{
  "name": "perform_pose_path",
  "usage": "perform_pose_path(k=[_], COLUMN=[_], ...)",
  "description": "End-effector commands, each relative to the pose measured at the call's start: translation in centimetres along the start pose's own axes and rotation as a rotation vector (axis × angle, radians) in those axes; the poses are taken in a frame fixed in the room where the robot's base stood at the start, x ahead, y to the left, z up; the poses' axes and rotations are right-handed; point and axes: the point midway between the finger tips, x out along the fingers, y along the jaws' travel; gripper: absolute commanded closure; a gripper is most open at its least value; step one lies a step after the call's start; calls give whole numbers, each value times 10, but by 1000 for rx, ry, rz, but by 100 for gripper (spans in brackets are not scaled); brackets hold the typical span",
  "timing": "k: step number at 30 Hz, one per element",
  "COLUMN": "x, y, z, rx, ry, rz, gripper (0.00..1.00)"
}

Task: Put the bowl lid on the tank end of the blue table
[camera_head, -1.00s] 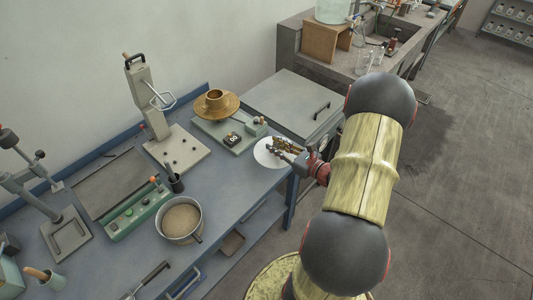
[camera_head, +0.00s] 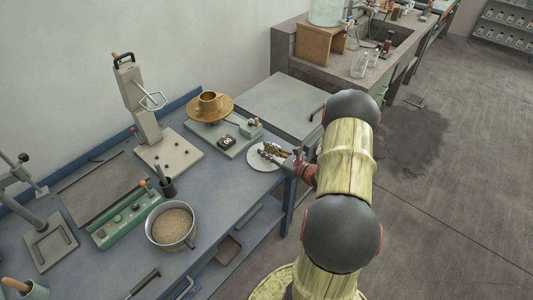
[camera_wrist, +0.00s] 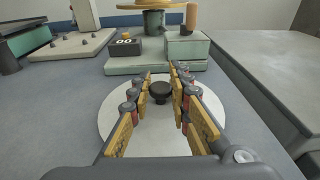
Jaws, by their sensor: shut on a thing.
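The bowl lid (camera_head: 257,161) is a pale round disc with a dark knob, at the right end of the blue table (camera_head: 215,195). In the wrist view the lid (camera_wrist: 160,125) fills the space under my fingers, its knob (camera_wrist: 160,90) between them. My gripper (camera_wrist: 162,76) is shut on the lid at the knob; it also shows in the head view (camera_head: 277,153). I cannot tell whether the lid touches the tabletop or hangs just above it. The pale tank (camera_head: 326,12) stands on the concrete bench beyond this end.
A green scale (camera_head: 225,138) with a brass pan (camera_head: 210,108) stands just behind the lid. A pot of grainy material (camera_head: 171,226) and a green control box (camera_head: 125,217) stand to the left. A lower grey-topped unit (camera_head: 290,103) adjoins the table's end.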

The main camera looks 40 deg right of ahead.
Motion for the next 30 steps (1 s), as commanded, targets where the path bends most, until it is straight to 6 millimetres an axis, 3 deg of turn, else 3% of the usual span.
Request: perform_pose_path(k=[9,10,19,30], x=[0,0,0,-1], y=[0,0,0,0], z=[-2,-1,-1,3], rx=[0,0,1,1], ry=[0,0,1,1], rz=[0,0,0,0], gripper=[100,79,63,63])
